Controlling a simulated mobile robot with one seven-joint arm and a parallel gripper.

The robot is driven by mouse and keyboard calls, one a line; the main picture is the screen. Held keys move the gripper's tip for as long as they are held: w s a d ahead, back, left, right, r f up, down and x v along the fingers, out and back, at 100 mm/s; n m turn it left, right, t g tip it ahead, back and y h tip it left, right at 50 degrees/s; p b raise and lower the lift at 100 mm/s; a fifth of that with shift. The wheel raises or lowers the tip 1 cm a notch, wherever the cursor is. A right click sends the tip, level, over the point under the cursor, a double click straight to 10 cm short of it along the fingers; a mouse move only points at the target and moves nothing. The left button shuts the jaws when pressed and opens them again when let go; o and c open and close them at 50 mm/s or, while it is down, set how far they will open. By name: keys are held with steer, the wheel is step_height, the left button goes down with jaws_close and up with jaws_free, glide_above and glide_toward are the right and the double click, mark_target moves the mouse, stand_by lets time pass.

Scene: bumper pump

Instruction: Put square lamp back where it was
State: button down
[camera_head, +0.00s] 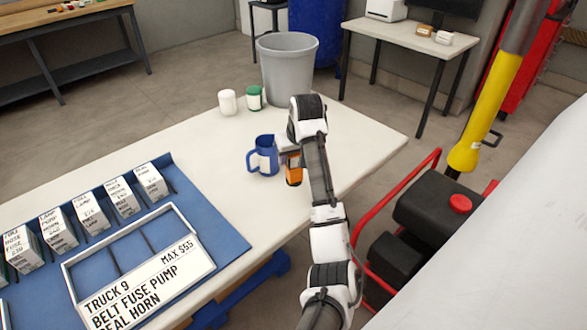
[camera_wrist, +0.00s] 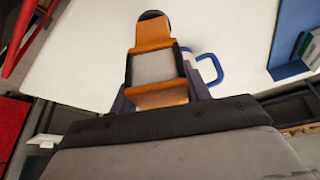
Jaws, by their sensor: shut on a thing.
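The square lamp (camera_wrist: 160,95), orange-framed with a grey face, is between the dark fingers of my gripper (camera_wrist: 158,88) in the wrist view. My gripper is shut on it. In the head view only an orange part of the lamp (camera_head: 294,170) shows, just below my gripper (camera_head: 287,152), over the white table (camera_head: 345,150). I cannot tell whether the lamp touches the table. My arm hides part of the lamp and the table around it.
A blue jug (camera_head: 262,157) stands close left of the lamp; its handle shows in the wrist view (camera_wrist: 210,68). Two small jars, one white (camera_head: 228,102) and one green (camera_head: 254,97), stand behind. Labelled boxes (camera_head: 118,196) and a tray (camera_head: 203,238) occupy the blue mat (camera_head: 225,232).

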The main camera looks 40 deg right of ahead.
mark_target(293, 171)
steer(key=shift+f+p, duration=0.5)
steer(key=shift+f, duration=2.45)
steer(key=shift+f, duration=0.1)
steer(key=c, duration=0.7)
jaws_free()
